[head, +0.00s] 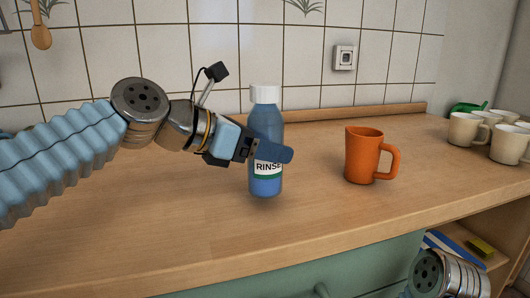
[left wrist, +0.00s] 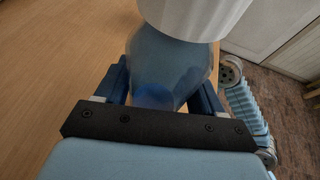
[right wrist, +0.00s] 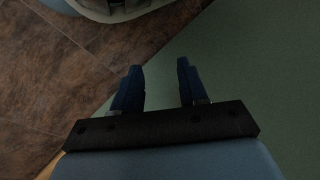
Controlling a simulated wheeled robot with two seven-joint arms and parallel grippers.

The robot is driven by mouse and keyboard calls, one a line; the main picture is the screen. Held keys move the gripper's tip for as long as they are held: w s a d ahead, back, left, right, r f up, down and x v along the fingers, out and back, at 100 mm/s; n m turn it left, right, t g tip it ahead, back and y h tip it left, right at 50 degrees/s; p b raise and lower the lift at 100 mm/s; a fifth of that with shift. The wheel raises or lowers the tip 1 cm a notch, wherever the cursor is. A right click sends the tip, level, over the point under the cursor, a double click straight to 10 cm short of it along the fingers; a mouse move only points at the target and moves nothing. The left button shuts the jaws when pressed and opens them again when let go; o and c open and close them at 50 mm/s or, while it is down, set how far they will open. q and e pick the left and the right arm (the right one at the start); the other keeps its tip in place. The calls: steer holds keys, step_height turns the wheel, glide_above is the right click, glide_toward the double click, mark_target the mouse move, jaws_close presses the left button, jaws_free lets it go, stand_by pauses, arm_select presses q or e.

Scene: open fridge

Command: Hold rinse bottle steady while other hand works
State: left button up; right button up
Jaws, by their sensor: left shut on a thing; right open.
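The rinse bottle (head: 265,184) is blue with a white cap and a label reading RINSE. It is upright at the middle of the wooden counter in the head view. My left gripper (head: 280,153) is shut around the bottle's body, with a finger across its front above the label. In the left wrist view the bottle (left wrist: 165,65) sits between the fingers (left wrist: 160,95) under its white cap. My right gripper (right wrist: 155,85) is open and empty in the right wrist view, low beside a green cabinet surface. In the head view only part of my right arm shows, at lower right.
An orange mug (head: 364,157) stands right of the bottle, its handle to the right. Several cream mugs (head: 466,131) stand at the far right, near a green item (head: 468,107). The counter's front left (head: 120,245) is clear.

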mark_target(256, 114)
arm_select(q)
steer(key=s+a+r, duration=0.1)
steer(key=r, duration=0.1)
steer(key=s+a+r+p, duration=0.1)
steer(key=r, duration=0.1)
steer(key=s+a+r, duration=0.1)
steer(key=r, duration=0.1)
steer(key=shift+a+r, duration=0.1)
steer(key=shift+r, duration=0.25)
steer(key=s+d+v, duration=0.1)
steer(key=s+v, duration=0.1)
steer(key=v, duration=0.8)
steer(key=shift+r+p, duration=0.3)
steer(key=shift+p, duration=0.1)
steer(key=shift+s, duration=0.1)
